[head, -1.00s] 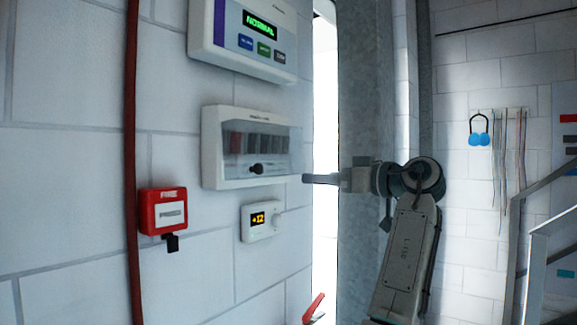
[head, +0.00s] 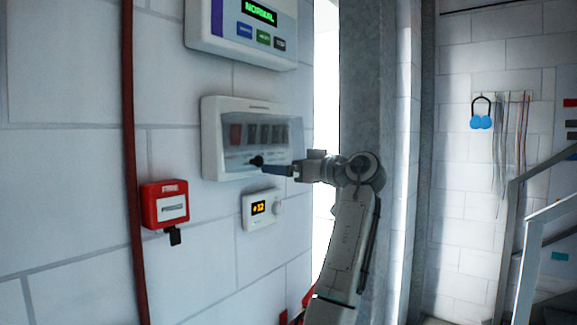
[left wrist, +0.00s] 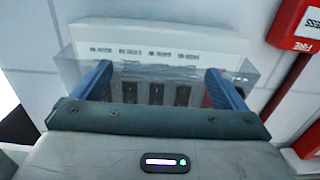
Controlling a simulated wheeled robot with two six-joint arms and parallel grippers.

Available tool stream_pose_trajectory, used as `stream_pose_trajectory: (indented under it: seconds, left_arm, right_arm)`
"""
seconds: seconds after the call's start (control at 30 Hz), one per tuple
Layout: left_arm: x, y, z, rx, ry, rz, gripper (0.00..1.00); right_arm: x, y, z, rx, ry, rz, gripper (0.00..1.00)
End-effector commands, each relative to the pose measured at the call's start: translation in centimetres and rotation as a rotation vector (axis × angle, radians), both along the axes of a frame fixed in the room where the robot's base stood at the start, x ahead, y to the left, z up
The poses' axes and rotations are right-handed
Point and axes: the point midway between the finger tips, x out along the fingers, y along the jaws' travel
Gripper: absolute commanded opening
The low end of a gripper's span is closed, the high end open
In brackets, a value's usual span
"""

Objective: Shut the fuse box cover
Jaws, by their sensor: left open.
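The fuse box (head: 212,150) is a white wall box with a clear cover (head: 283,135) and a row of dark breakers behind it. The cover appears to stand out from the box at an angle; the exact gap is hard to tell. A dark knob (head: 257,161) shows at its lower part. My left gripper (head: 270,168) is at the cover's lower right, close to the knob. In the left wrist view the box (left wrist: 150,38) appears upside down, and my left gripper's two blue fingers (left wrist: 165,85) are apart with the clear cover seen between them. Contact is unclear. My right gripper is out of view.
A grey panel (head: 215,22) reading NORMAL hangs above the box. A thermostat (head: 252,222) is just below, and a red fire call point (head: 165,197) with a red pipe (head: 129,150) is to the left. A doorway edge and grey pillar (head: 370,90) stand right.

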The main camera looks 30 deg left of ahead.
Motion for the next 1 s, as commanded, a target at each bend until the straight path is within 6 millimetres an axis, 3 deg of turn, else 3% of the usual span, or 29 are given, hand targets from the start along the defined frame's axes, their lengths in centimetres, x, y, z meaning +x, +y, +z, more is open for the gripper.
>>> stream_pose_trajectory:
  seconds: [0.1, 0.4, 0.67, 0.93, 0.97, 1.0]
  left_arm:
    - [0.0, 0.0, 0.0, 0.0, 0.0, 0.0, 0.91]
    - [0.0, 0.0, 0.0, 0.0, 0.0, 0.0, 0.32]
    - [0.0, 1.1, -1.0, 0.001, -0.001, 0.002, 0.32]
    - [0.1, 1.3, -1.0, -0.003, 0.001, 0.002, 0.32]
    - [0.1, 1.3, -1.0, -0.003, 0.001, 0.002, 0.77]
    - [0.1, 1.3, -1.0, -0.003, 0.002, 0.002, 0.84]
  right_arm:
    - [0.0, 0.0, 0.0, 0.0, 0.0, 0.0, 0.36]
    - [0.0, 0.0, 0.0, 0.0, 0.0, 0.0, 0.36]
    - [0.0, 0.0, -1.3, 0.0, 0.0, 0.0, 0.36]
    - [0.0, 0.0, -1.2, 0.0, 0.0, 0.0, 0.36]
    - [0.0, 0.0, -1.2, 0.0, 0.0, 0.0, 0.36]
    - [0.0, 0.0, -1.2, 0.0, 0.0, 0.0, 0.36]
